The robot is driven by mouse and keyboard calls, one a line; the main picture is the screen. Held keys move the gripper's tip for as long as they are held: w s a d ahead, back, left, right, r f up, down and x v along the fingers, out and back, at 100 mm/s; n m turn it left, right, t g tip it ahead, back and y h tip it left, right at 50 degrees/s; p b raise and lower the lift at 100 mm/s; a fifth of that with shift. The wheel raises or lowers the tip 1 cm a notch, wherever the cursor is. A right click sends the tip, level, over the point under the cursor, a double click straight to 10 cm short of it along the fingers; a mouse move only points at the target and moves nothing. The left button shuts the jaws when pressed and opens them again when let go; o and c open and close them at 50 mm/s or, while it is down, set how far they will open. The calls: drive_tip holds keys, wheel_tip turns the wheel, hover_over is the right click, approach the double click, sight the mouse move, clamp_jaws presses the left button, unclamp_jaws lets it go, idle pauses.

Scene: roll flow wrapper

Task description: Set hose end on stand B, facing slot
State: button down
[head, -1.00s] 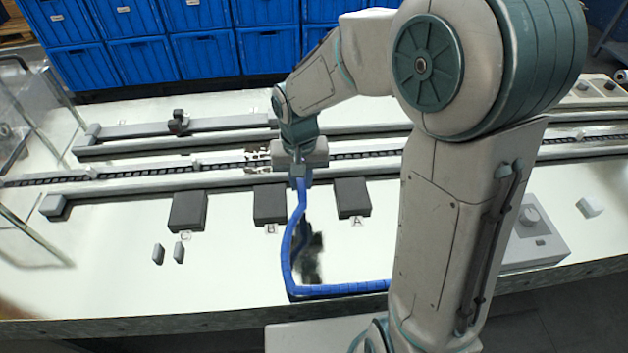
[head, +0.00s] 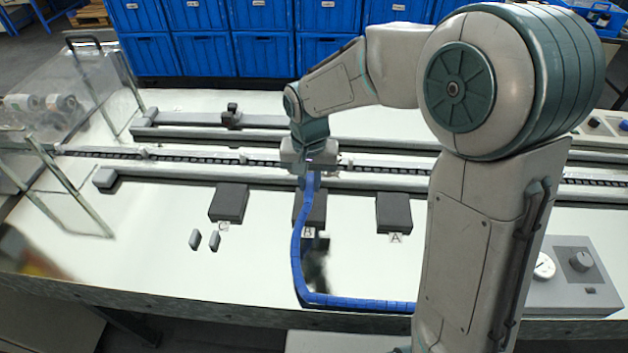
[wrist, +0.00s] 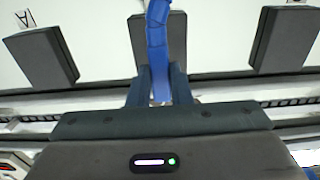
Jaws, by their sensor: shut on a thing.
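My gripper (head: 308,174) is shut on the upper end of a blue segmented hose (head: 297,245). In the wrist view the hose (wrist: 157,35) passes between the two fingers (wrist: 160,82). The hose hangs down toward the table's front, then bends right and goes behind my arm. Stand B (head: 320,212) is a dark block with a "B" label in front. The hose crosses over it in the head view, and in the wrist view stand B (wrist: 143,30) is behind the hose. I cannot tell whether the hose end touches it. The slot cannot be made out.
Stand A (head: 394,212) is to the right and stand C (head: 229,202) to the left. Two small grey blocks (head: 205,240) are in front of C. A long rail (head: 230,182) runs behind the stands. A control box (head: 572,275) is at the right.

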sight(310, 185)
drive_tip(key=shift+f, duration=0.1)
idle(0.3)
drive_tip(key=shift+f+b, duration=1.75)
drive_tip(key=shift+f, duration=0.3)
drive_tip(key=shift+f+b, duration=0.3)
drive_tip(key=shift+f, duration=0.1)
drive_tip(key=c, duration=1.2)
unclamp_jaws()
drive_tip(key=shift+c, duration=0.2)
drive_tip(key=shift+r, duration=0.1)
wheel_tip(310, 185, up, 14)
drive_tip(key=p, duration=0.1)
